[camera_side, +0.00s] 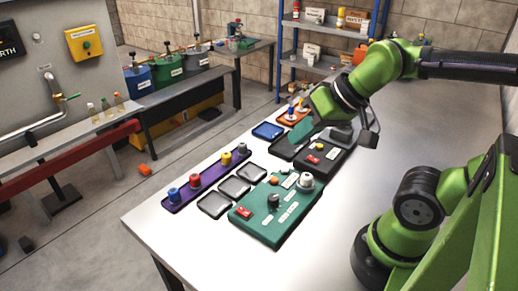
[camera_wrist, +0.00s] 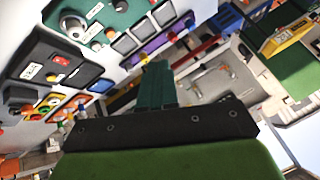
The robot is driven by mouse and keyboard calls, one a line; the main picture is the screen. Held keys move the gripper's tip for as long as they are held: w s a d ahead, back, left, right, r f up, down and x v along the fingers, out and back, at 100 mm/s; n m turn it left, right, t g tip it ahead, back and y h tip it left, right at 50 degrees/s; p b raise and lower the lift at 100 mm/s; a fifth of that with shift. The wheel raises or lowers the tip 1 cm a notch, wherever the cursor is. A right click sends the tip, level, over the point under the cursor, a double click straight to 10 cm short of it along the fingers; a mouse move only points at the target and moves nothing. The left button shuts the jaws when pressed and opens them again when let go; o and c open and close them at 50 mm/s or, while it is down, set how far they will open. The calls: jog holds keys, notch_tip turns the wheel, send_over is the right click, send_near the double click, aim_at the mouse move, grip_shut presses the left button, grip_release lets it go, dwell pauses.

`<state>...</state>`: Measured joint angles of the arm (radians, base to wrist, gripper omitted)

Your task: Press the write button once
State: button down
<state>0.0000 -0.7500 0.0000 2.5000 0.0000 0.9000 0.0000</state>
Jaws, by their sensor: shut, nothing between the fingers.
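A black box (camera_side: 325,160) stands on the white table, with a red part, a small yellow button (camera_side: 320,146) and a white label on its top. In the wrist view a dark box (camera_wrist: 58,62) with a red part and white labels shows at the left. A green panel (camera_side: 268,226) with knobs, an orange button (camera_side: 275,181) and white labels lies nearer the camera. The label words are too small to read, so I cannot tell which button is the write button. My gripper (camera_side: 300,132) is shut and empty, above the table near the black box; its teal fingers show in the wrist view (camera_wrist: 155,85).
Several small grey trays (camera_side: 234,188) and a purple rack (camera_side: 205,184) with coloured knobs lie left of the green panel. A blue tray (camera_side: 268,130) and an orange tray (camera_side: 293,115) lie farther back. The table's right side (camera_side: 345,205) is clear.

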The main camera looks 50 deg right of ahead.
jog(key=shift+d, duration=0.1)
dwell(0.7)
jog(key=m+y, duration=0.4)
jog(key=m, duration=1.1)
send_over(278, 179)
notch_tip(278, 179, down, 11)
jog(key=shift+r, duration=0.2)
jog(key=shift+f, duration=0.1)
jog(key=shift+f, duration=4.35)
